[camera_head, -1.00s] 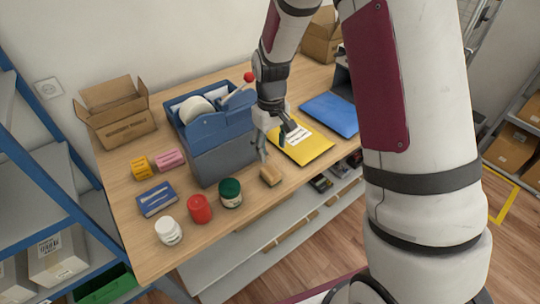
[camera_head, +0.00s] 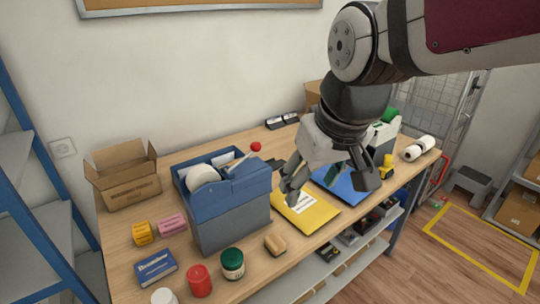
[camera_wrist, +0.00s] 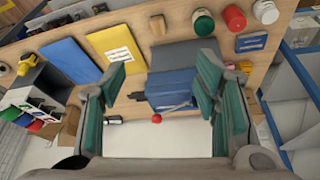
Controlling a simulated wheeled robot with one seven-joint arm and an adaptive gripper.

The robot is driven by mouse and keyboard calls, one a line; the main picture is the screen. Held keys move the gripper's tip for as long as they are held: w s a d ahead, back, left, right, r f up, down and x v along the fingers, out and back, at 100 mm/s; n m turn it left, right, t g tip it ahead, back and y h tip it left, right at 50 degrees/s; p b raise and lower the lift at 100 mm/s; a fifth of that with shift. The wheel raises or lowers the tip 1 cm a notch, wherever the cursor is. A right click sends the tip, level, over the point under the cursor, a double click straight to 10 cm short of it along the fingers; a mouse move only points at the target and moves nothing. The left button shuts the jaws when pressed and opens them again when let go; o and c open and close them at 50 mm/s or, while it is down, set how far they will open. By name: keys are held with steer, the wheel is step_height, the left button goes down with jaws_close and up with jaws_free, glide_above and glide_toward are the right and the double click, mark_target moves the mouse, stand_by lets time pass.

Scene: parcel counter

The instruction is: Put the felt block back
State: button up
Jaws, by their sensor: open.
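A small tan block (camera_head: 275,243), which looks like the felt block, lies on the wooden table near its front edge. It is right of the green-lidded jar (camera_head: 232,264) and in front of the yellow envelope (camera_head: 305,209). The block also shows near the top of the wrist view (camera_wrist: 158,25). My gripper (camera_head: 330,182) is open and empty, raised above the table over the yellow and blue envelopes, apart from the block. In the wrist view its two green-padded fingers (camera_wrist: 161,85) are wide apart with nothing between them.
A blue-grey caddy (camera_head: 228,225) with a white roll stands left of the block. A red jar (camera_head: 199,281), yellow and pink boxes, a blue box and an open carton (camera_head: 125,178) are further left. A blue envelope (camera_head: 345,184) lies to the right.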

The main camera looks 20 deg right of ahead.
steer(key=s+r+t, duration=0.1)
steer(key=s+r, duration=0.1)
steer(key=s, duration=0.5)
steer(key=shift+m, duration=0.4)
steer(key=shift+s, duration=0.1)
stand_by(0.6)
